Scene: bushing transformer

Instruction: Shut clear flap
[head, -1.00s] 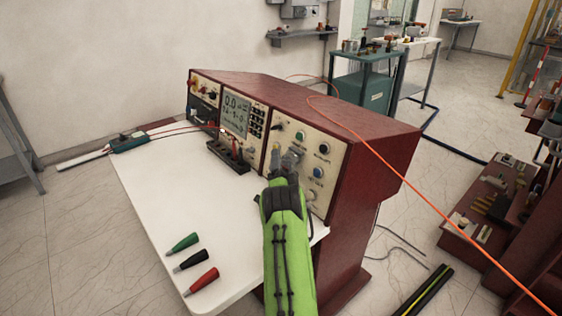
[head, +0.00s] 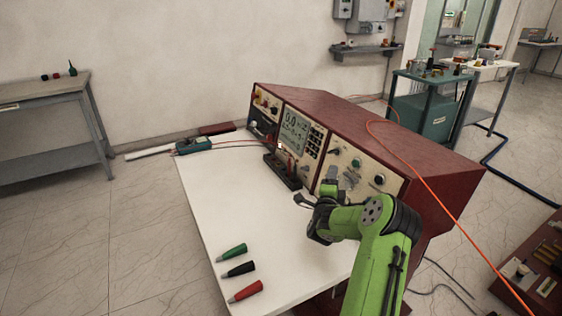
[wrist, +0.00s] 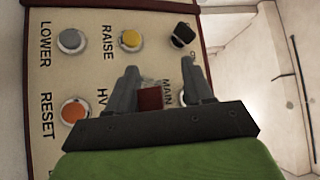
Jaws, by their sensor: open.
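My gripper (wrist: 160,68) is open in front of the control panel (wrist: 100,75) of the red console. In the wrist view a dark red switch (wrist: 149,98) shows between its two fingers, beside the MAIN label. A faint see-through piece (wrist: 154,84) shows around the switch and seems to be the clear flap; its exact angle I cannot tell. My fingers partly hide this area. In the head view my gripper (head: 303,200) is small and dark, above the white top, and the flap cannot be made out.
The red console (head: 415,150) stands on the white tabletop (head: 225,210). Green, black and red probes (head: 240,268) lie at its front edge. Grey, yellow and orange buttons (wrist: 74,110) and a black knob (wrist: 182,36) surround my fingers. An orange cable (head: 430,180) crosses the console.

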